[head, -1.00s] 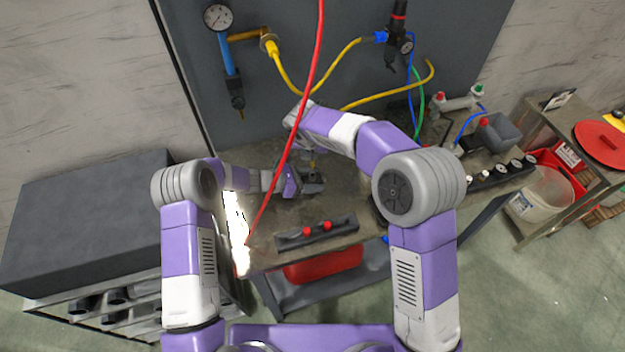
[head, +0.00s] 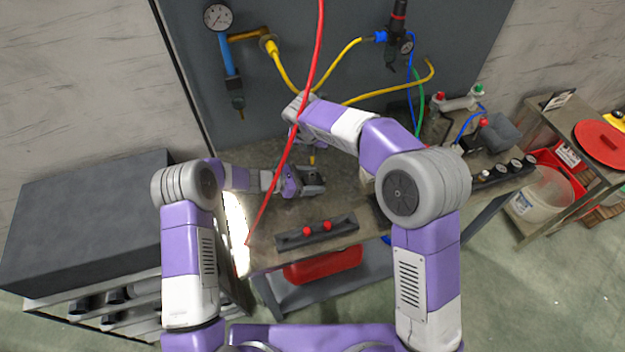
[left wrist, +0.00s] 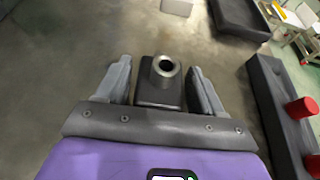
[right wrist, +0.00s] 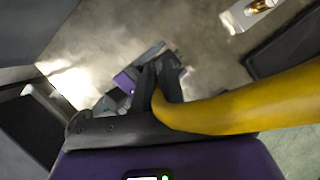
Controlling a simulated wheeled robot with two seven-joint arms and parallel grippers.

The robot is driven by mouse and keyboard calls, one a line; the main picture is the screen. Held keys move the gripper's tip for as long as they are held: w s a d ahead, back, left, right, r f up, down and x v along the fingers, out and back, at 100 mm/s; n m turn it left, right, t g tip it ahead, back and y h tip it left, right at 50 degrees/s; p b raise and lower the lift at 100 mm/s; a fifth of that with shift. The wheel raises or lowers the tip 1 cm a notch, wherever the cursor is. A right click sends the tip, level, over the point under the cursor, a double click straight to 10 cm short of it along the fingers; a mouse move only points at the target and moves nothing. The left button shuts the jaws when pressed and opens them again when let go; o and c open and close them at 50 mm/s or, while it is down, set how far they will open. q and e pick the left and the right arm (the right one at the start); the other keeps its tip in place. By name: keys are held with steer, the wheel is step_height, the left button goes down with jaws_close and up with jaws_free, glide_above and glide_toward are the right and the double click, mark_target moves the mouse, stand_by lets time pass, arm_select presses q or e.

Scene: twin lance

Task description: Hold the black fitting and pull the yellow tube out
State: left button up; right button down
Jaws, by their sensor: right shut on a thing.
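The black fitting (left wrist: 158,92) stands upright on the bench between the two fingers of my left gripper (left wrist: 162,75), with narrow gaps at its sides. Its round top opening shows empty. In the head view the fitting (head: 313,181) is partly covered by my left gripper (head: 306,183). My right gripper (right wrist: 166,78) is shut on the yellow tube (right wrist: 240,108), which curves off to the right in the right wrist view. In the head view a short yellow end of the tube (head: 312,160) shows above the fitting, apart from it. My right fingers are mostly hidden there.
A red hose (head: 297,120) hangs across the head view in front of the bench. A dark bar with two red knobs (head: 340,228) lies at the bench front. Yellow hoses (head: 345,53) and a gauge (head: 217,16) are on the back panel. Bare bench lies around the fitting.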

arm_select(q)
steer(key=shift+o, duration=1.1)
steer(key=v, duration=1.2)
